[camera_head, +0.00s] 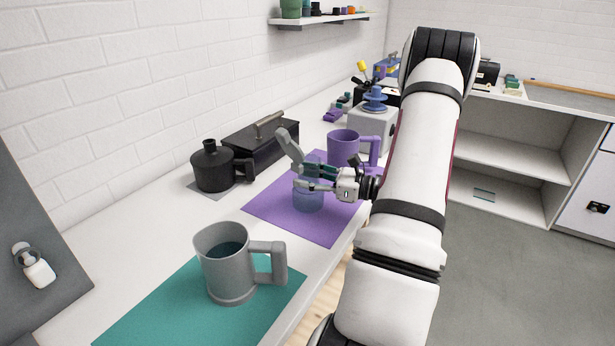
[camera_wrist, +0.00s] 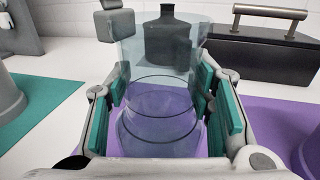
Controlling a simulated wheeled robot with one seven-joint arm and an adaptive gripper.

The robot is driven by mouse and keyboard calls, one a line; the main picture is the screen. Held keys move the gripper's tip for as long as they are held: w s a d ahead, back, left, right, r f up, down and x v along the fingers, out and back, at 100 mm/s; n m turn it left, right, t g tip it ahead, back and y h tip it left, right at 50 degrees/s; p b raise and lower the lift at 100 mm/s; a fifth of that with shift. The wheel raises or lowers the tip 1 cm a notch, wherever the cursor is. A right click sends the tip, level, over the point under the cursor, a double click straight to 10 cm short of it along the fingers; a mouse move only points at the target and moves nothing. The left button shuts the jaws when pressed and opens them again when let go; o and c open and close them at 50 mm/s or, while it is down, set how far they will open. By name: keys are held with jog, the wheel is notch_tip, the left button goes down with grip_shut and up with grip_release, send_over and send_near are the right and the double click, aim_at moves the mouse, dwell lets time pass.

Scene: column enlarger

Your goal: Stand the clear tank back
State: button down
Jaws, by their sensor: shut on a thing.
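The clear tank (camera_wrist: 158,123) is a see-through, faintly blue vessel between my fingers in the wrist view. It looks upright. In the head view the tank (camera_head: 308,201) shows below my fingers, over the purple mat (camera_head: 328,229). I cannot tell whether its base touches the mat. My gripper (camera_head: 309,176) reaches in from the right and is shut on the tank. Its teal finger pads (camera_wrist: 172,97) lie on either side of the tank in the wrist view. My fingers hide part of the tank in the head view.
A purple jug (camera_head: 342,148) stands behind the tank. A grey jug (camera_head: 224,268) holding dark liquid stands on a teal mat (camera_head: 150,308) in front. A black handled tank (camera_head: 211,169) and a black box (camera_head: 262,143) stand along the wall. Bare white counter lies left of the purple mat.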

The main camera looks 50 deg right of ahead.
jog(key=shift+f, duration=0.35)
dwell(0.6)
jog(key=c, duration=0.7)
grip_release()
jog(key=shift+s, duration=0.1)
jog(key=shift+p+v, duration=0.9)
jog(key=shift+v, duration=2.95)
jog(key=shift+s, duration=0.1)
jog(key=v, duration=1.2)
jog(key=shift+f, duration=0.1)
